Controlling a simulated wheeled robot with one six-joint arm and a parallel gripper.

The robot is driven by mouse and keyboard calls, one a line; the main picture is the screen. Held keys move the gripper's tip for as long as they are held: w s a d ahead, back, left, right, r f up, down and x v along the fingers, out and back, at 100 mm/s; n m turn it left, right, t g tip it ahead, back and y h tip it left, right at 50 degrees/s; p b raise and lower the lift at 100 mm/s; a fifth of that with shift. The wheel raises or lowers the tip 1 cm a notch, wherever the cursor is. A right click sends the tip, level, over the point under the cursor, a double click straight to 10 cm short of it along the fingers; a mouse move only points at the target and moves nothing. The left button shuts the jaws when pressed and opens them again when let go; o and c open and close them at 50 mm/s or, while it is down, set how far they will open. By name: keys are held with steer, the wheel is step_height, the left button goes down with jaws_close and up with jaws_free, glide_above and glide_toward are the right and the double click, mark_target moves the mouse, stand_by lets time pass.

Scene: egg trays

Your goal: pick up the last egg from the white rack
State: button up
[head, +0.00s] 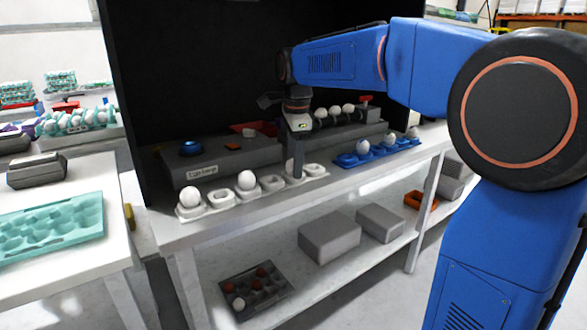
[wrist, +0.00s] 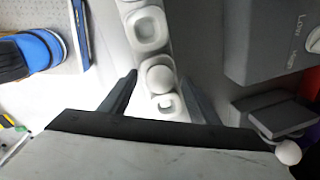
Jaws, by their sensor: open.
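The white rack (head: 220,198) lies along the bench edge, with eggs in some cups and other cups empty. One white egg (head: 191,198) sits in its left end cup and another egg (head: 246,181) sits near its middle. My gripper (head: 296,168) points down over the right part of the rack and partly hides a third egg there. In the wrist view my gripper (wrist: 159,80) is open, with that egg (wrist: 160,77) between its fingertips. Gaps show on both sides of the egg. Empty cups of the rack (wrist: 133,29) lie on either side of it.
A blue rack (head: 347,160) with several eggs stands to the right. A grey box labelled with text (head: 225,163) is behind the white rack. A dark tray (head: 270,303) with brown and white eggs lies on the lower shelf. A teal tray (head: 50,228) is on the left table.

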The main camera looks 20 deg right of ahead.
steer(key=c, duration=0.7)
